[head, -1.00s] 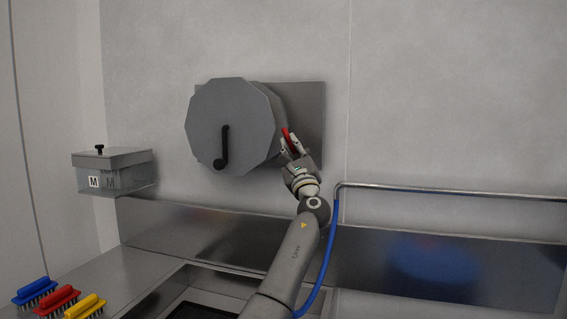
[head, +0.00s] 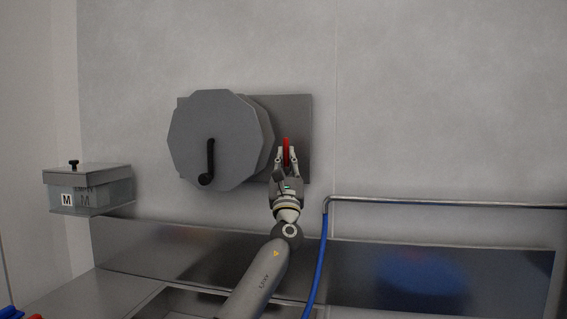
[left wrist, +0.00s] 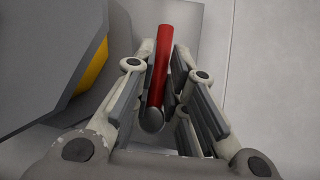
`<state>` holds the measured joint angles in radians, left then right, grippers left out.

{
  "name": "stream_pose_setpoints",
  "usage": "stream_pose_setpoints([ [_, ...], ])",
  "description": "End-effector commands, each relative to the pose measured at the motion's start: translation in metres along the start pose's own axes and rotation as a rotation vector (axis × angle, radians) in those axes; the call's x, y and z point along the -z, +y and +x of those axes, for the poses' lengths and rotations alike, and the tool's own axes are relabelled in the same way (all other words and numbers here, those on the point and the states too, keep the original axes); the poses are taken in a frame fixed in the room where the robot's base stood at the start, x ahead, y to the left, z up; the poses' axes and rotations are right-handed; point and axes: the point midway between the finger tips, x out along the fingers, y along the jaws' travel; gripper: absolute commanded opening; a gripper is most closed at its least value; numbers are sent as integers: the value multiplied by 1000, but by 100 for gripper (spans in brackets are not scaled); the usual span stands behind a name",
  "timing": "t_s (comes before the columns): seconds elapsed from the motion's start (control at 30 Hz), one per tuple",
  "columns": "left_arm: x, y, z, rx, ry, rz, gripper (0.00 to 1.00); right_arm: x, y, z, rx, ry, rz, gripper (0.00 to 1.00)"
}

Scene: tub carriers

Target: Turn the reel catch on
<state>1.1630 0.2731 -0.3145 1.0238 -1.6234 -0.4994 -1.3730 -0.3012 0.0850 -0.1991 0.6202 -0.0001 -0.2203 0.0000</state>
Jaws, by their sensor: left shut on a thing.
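The reel catch (head: 287,146) is a red lever on the grey wall plate, just right of the reel (head: 218,140). It stands about upright in the head view. My left gripper (head: 286,156) comes from below and is shut on the catch, with a finger on each side. In the left wrist view the red catch (left wrist: 161,62) runs between the fingers, with a dark rounded end near the palm. The catch's pivot is hard to make out. My right gripper is not in view.
The reel has a black crank handle (head: 209,162) on its front face. A lidded clear box (head: 93,188) marked M is on the left. A metal rail (head: 440,203) and a blue hose (head: 317,265) are right of my arm. The wall above is clear.

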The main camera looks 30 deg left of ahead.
Motion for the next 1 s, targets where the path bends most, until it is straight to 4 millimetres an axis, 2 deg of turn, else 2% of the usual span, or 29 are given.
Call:
stream_pose_setpoints([
  [0.03, 8, -1, -4, 11, 10, 13, 0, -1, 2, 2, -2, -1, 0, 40],
  [0.37, 9, -2, -4, 30, 6, 35, 0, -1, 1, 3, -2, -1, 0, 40],
  [0.6, 10, -2, -4, 30, 7, 35, 0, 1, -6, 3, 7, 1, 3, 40],
  [0.63, 10, -2, -4, 30, 7, 35, 17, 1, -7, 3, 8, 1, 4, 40],
  [0.77, 9, -2, -4, 29, 7, 34, 34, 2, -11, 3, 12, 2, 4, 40],
  [1.0, 5, -1, -2, 26, 0, 31, 35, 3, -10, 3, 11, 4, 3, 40],
])
